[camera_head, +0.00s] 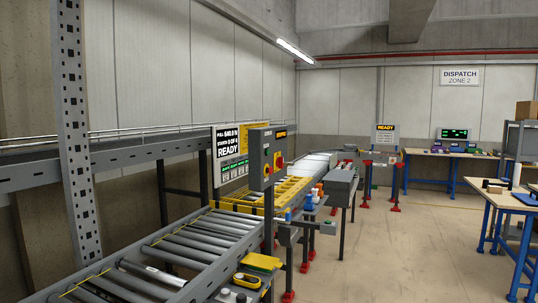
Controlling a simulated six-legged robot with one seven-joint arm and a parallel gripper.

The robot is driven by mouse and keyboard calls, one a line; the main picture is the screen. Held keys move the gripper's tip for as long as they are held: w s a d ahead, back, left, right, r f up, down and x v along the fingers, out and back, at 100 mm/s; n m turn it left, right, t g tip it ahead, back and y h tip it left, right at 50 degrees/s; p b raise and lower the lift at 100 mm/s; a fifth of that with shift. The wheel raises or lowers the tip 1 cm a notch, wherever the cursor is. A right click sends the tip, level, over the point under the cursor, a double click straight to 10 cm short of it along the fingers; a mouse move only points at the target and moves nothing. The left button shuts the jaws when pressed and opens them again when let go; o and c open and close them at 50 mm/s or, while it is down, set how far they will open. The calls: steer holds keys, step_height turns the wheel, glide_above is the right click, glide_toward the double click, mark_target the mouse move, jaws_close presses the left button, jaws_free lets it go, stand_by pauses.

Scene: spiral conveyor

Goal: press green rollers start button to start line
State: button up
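The roller conveyor (185,245) runs from the lower left toward the middle, with grey rollers. My gripper is not in view.
A yellow device (247,281) lies at the conveyor's near right edge, beside a yellow plate (262,261). A perforated post (77,140) stands at left. Blue-legged tables (505,201) stand at right. The floor (410,255) between is clear.

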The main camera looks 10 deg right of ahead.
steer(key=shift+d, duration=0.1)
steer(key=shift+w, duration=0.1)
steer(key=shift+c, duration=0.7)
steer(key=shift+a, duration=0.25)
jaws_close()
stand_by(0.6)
